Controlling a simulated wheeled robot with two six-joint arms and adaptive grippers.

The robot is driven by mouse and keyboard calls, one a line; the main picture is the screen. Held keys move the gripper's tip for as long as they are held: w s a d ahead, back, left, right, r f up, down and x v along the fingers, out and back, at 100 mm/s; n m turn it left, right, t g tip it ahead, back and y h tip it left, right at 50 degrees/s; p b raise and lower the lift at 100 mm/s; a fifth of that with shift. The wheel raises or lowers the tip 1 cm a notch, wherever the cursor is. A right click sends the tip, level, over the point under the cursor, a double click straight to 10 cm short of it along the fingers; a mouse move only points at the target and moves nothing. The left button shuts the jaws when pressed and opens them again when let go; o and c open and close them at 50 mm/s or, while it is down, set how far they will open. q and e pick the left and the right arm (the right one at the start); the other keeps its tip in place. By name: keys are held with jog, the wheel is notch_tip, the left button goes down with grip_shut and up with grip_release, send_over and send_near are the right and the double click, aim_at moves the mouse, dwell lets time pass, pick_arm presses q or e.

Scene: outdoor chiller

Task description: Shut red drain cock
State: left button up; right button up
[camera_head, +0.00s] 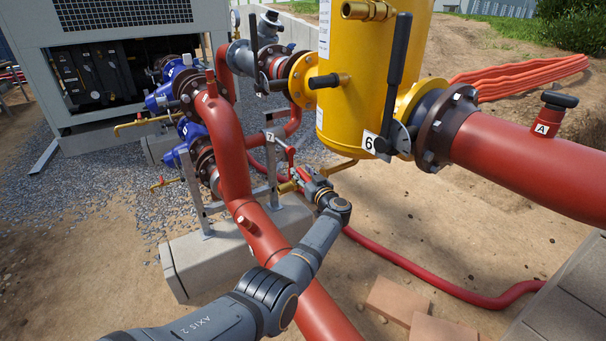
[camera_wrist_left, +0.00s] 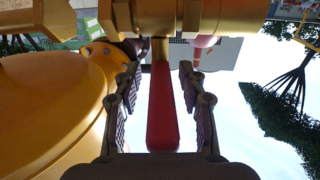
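The red drain cock's lever (camera_wrist_left: 162,110) is a long red handle on a brass valve body (camera_wrist_left: 165,18) in the left wrist view. It runs straight down the picture between the fingers of my left gripper (camera_wrist_left: 158,85). Gaps show on both sides of the lever, so the fingers are apart from it. The fingers are small there and partly hide the brass body. My right gripper is not in view.
The yellow tank (camera_head: 355,110) stands close by on the right, with a black lever (camera_head: 398,65) at tag 6. A red hose (camera_head: 430,277) and bricks (camera_head: 400,298) lie on the ground.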

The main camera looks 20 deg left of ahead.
aim_at(303, 172)
pick_arm(q)
jog(key=shift+r, duration=0.2)
notch_tip(303, 172, up, 10)
jog(key=shift+f, duration=0.15)
